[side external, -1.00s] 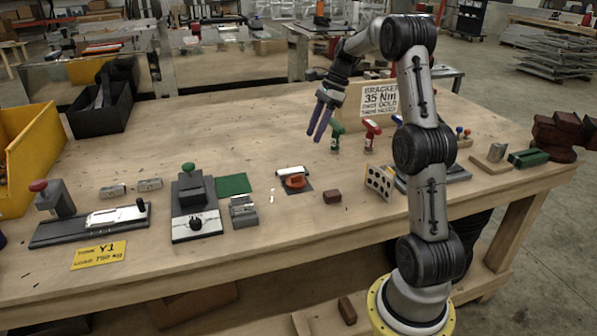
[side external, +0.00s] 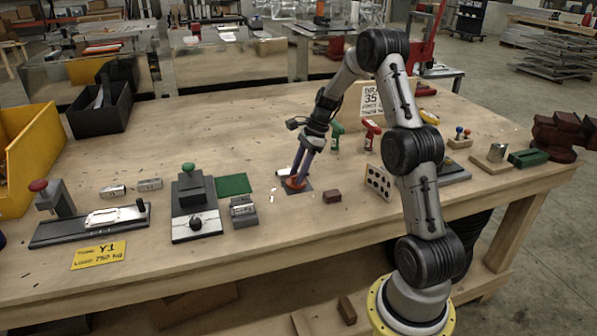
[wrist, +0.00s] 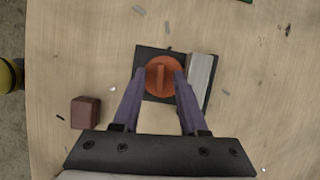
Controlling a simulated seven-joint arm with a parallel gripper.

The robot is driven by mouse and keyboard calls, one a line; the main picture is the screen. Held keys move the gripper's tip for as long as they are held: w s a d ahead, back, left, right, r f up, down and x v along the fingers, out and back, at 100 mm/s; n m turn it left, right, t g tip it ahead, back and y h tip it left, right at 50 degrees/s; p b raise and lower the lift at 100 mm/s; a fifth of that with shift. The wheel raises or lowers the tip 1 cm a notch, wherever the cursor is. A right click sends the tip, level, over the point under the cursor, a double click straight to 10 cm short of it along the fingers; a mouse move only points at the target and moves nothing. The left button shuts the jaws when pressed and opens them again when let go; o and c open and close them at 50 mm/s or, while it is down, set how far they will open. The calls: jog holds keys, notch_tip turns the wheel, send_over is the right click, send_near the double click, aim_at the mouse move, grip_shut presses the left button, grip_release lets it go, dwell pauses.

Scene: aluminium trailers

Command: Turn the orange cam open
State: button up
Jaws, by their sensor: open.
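The orange cam (wrist: 160,77) is a round disc with a raised bar across it, mounted on a dark square plate (wrist: 148,55). In the wrist view the bar runs roughly up and down the picture. A silver block (wrist: 201,75) sits along the plate's right side. My gripper (wrist: 160,74) is open, with one purple finger on each side of the cam's bar. In the side view my gripper (side external: 294,184) points down at the orange cam (side external: 297,185) and partly hides it. I cannot tell whether the fingers touch the cam.
A brown block (side external: 332,196) lies just right of the plate and also shows in the wrist view (wrist: 85,112). A green pad (side external: 233,184) and a grey block (side external: 243,208) lie to the left. A perforated block (side external: 379,182) stands further right.

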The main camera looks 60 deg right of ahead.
grip_shut()
jog(key=shift+n, duration=0.3)
dwell(0.3)
jog(key=n, duration=0.2)
jog(key=n+g, duration=0.1)
jog(key=shift+w+n+g+y, duration=0.15)
jog(key=shift+n+g+y, duration=0.15)
jog(key=shift+n, duration=0.1)
jog(key=n+g, duration=0.1)
jog(key=n, duration=0.3)
jog(key=shift+w+d+n+g, duration=0.1)
jog(key=shift+w+n+g, duration=0.05)
jog(key=shift+n+g, duration=0.2)
jog(key=n+g, duration=0.1)
jog(key=n, duration=0.3)
jog(key=shift+w+g, duration=0.1)
jog(key=shift+g, duration=0.25)
jog(key=shift+n+g+h, duration=0.5)
jog(key=shift+n, duration=1.55)
